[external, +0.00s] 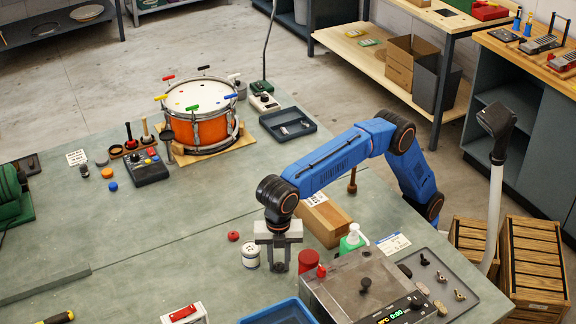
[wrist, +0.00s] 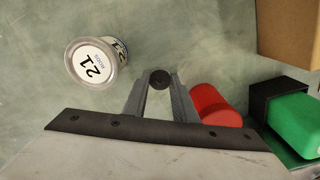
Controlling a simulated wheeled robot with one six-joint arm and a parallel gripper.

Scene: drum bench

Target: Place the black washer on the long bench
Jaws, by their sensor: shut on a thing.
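The black washer (wrist: 160,78) is a small dark round piece between my fingertips in the wrist view. My gripper (wrist: 160,84) is shut on it. In the external view my gripper (external: 279,266) points down low over the near part of the long bench (external: 200,225), which has a grey-green top.
A white can (wrist: 95,62) marked 21 stands left of my fingers, a red cylinder (wrist: 215,105) close right. The bench's middle is clear.

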